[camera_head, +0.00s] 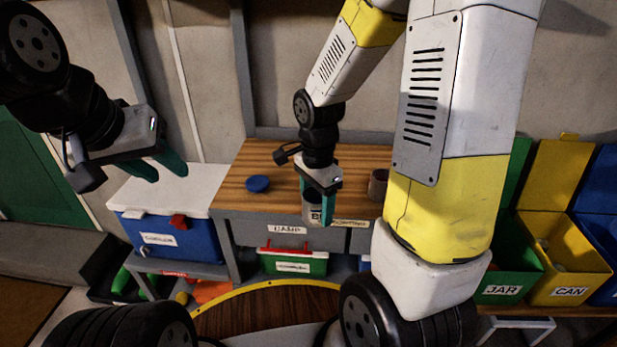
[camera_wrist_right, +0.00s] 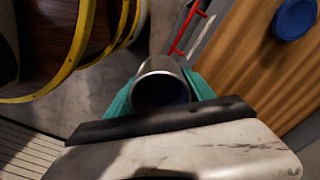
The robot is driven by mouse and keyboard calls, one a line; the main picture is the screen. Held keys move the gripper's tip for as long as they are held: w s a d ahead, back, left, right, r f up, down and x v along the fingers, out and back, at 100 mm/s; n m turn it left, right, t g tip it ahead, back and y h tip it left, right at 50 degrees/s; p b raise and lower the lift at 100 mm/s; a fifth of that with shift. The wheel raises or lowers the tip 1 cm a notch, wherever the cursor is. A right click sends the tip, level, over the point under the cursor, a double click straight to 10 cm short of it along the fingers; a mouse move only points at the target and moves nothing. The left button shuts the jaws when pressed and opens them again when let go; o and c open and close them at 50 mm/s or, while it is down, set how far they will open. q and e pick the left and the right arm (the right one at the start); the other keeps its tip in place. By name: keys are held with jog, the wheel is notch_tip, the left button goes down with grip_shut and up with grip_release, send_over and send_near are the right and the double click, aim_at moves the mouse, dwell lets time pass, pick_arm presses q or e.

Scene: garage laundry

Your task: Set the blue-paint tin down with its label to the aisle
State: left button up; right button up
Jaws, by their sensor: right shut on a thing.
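The paint tin (camera_head: 314,212) is a grey metal cylinder with a pale label, partly hidden by fingers; a dark "B" shows on the side toward my head camera. My right gripper (camera_head: 318,205) is shut on it, teal fingers on either side, at the front edge of the wooden bench top (camera_head: 220,196). In the right wrist view the tin's round rim (camera_wrist_right: 160,70) surrounds a dark inside, and the tin appears out past the wood's edge. Whether it touches anything below is unclear. My left gripper (camera_head: 165,172) is open and empty, over the white-lidded cooler.
A blue disc (camera_head: 258,184) lies on the bench; a brown cup-like container (camera_head: 378,185) stands farther right. The cooler (camera_head: 170,237) is left. A green box with red handle (camera_head: 292,262) sits below. Green (camera_head: 513,265) and yellow (camera_head: 565,258) bins stand right. Bench space between disc and cup is partly clear.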

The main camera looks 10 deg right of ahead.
jog(key=m, duration=0.7)
jog(key=shift+a, duration=0.25)
jog(key=shift+w+m, duration=0.2)
jog(key=shift+m, duration=0.2)
jog(key=w+d, duration=0.1)
jog(key=w, duration=0.4)
jog(key=w+d+f, duration=0.1)
jog(key=w+d, duration=0.1)
jog(key=w, duration=0.3)
jog(key=w+d, duration=0.1)
jog(key=w, duration=0.4)
jog(key=shift+d+f, duration=0.2)
jog(key=shift+f, duration=1.8)
jog(key=o, duration=1.5)
jog(key=shift+f, duration=0.15)
